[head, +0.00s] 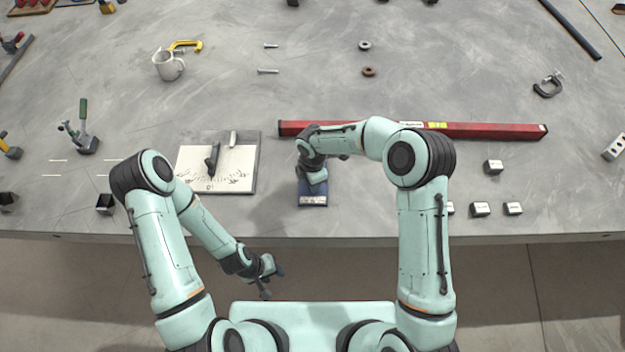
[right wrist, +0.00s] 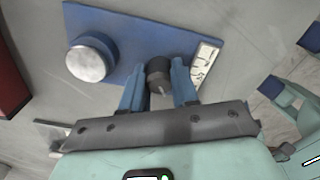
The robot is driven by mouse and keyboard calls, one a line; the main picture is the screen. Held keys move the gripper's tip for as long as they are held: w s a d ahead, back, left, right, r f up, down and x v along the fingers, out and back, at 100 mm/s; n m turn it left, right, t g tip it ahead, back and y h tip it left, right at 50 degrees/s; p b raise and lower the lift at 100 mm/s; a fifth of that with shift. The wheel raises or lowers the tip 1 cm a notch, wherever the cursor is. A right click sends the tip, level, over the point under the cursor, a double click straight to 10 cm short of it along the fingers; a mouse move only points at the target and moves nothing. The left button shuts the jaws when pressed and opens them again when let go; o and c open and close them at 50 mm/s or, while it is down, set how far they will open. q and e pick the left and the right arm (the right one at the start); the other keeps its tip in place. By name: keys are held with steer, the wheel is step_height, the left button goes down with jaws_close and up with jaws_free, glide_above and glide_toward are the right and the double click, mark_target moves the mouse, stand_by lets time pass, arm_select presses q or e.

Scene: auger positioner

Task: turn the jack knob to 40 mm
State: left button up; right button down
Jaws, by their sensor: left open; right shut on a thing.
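The jack is a blue base (head: 313,199) near the table's front edge, below my right arm. In the right wrist view its blue plate (right wrist: 122,35) carries a round silver-topped post (right wrist: 90,60), a dark knob (right wrist: 158,72) and a white scale label (right wrist: 206,62). My right gripper (right wrist: 160,88) is shut on the dark knob, one blue finger on each side. The scale reading is too small to tell. In the head view this gripper hides most of the jack. My left gripper (head: 272,284) is open and empty, in front of the table edge.
A white dial plate (head: 240,178) with a black lever lies left of the jack. A long red bar (head: 480,131) lies behind it. Several small dark blocks (head: 480,209) sit at right. A mug (head: 166,66) stands at the back left. The table between is mostly clear.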

stand_by(0.4)
steer(key=c, duration=0.8)
jaws_free()
steer(key=shift+c, duration=0.2)
